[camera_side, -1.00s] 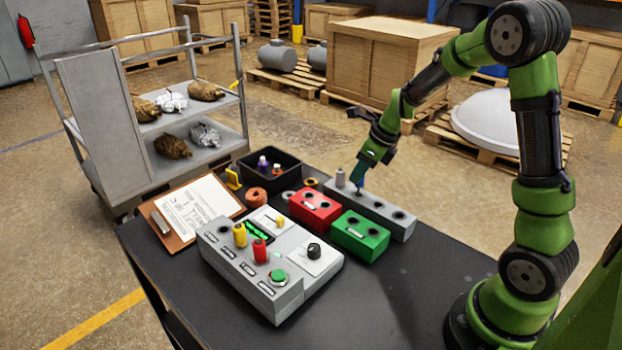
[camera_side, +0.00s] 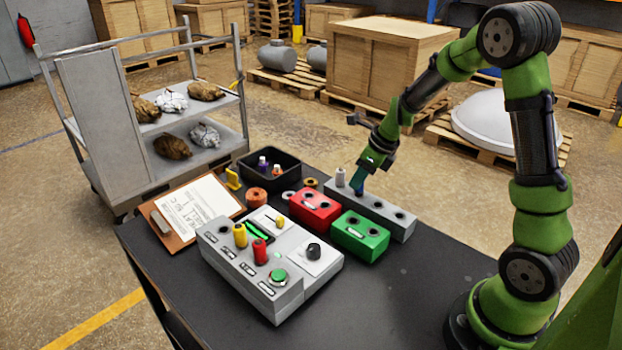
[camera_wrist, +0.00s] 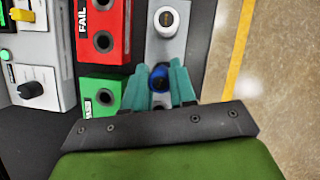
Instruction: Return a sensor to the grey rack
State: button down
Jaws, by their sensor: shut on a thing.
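The grey rack (camera_side: 382,212) is a long block with round holes at the back right of the table, behind the red and green boxes. A grey sensor (camera_side: 340,177) stands upright in its far-left hole; it also shows in the wrist view (camera_wrist: 167,22). My gripper (camera_side: 362,180) is shut on a blue sensor (camera_wrist: 158,77) directly over the rack, beside the grey one. The blue sensor is upright, with its lower end at or in a rack hole; the fingers hide how deep it sits. Two holes to the right look empty.
The red box (camera_side: 315,208) and green box (camera_side: 360,236) stand close in front of the rack. A grey control panel (camera_side: 300,290) with yellow and red sensors, a black bin (camera_side: 285,180) and a clipboard (camera_side: 190,215) are further left. The table's front right is clear.

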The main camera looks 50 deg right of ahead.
jog(key=shift+f, duration=0.5)
dwell(0.6)
jog(key=c, duration=0.8)
grip_release()
jog(key=shift+c, duration=0.2)
jog(key=shift+o, duration=0.4)
jog(key=o, duration=0.3)
jog(key=shift+r, duration=3)
